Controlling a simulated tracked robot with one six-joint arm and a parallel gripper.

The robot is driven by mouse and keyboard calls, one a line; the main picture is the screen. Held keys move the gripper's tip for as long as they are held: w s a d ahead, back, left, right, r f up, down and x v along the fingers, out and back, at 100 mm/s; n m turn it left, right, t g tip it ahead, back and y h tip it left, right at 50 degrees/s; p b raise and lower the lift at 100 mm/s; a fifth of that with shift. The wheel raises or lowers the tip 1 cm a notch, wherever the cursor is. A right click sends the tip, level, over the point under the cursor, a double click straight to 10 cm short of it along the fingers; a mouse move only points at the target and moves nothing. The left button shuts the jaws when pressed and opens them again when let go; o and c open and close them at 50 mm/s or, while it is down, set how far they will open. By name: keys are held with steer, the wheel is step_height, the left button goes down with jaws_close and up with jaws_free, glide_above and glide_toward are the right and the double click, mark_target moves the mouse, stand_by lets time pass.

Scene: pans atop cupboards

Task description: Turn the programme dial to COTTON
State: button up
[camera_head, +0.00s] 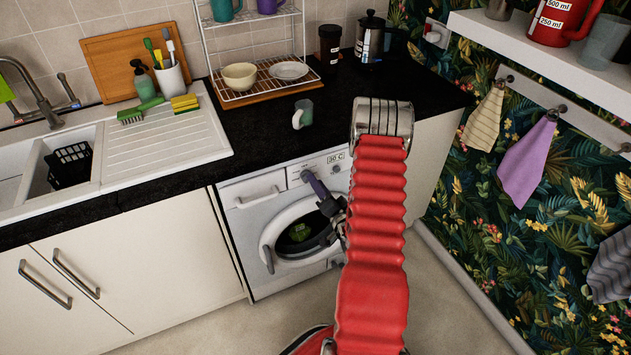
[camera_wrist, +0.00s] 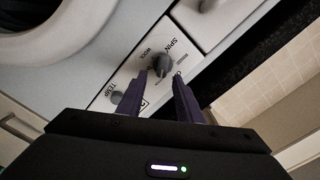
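The washing machine (camera_head: 262,195) stands under the black worktop, its control panel along the top front. In the wrist view the grey programme dial (camera_wrist: 161,65) sits on a pale panel with the words WOOL and SPIN near it. Another label is partly hidden by a finger, and I cannot read COTTON. My gripper (camera_wrist: 161,75) is open, its two purple fingers apart, with tips at either side of the dial's near edge. I cannot tell whether they touch it. In the head view my gripper (camera_head: 309,178) is at the panel, and my arm hides its right part.
A small round knob (camera_wrist: 117,97) marked TEMP is beside the dial. The round door (camera_head: 298,232) is below the panel. A mug (camera_head: 302,114) stands on the worktop (camera_head: 260,130) above. The floor in front is clear.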

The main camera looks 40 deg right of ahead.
steer(key=v, duration=1.1)
steer(key=shift+s, duration=0.2)
steer(key=shift+f, duration=0.15)
steer(key=s+f+n+g+y, duration=0.1)
steer(key=s+f+n+g, duration=0.1)
steer(key=s+f+g, duration=0.4)
steer(key=s+f+n+g+y, duration=0.2)
steer(key=f+g, duration=0.3)
steer(key=f, duration=0.3)
steer(key=s+a+r+n+g, duration=0.1)
steer(key=a+r+n+g, duration=0.15)
steer(key=a+r, duration=0.45)
steer(key=s+a+r+n+g, duration=0.1)
steer(key=a+r+n+g, duration=0.15)
steer(key=r, duration=0.85)
steer(key=a+r+n+t+y, duration=0.2)
steer(key=a+r+n+t, duration=0.2)
steer(key=a+r, duration=2)
step_height(320, 180, up, 2)
steer(key=shift+s+a+r+n, duration=0.1)
steer(key=shift+s+a+n, duration=0.2)
steer(key=shift+n, duration=0.4)
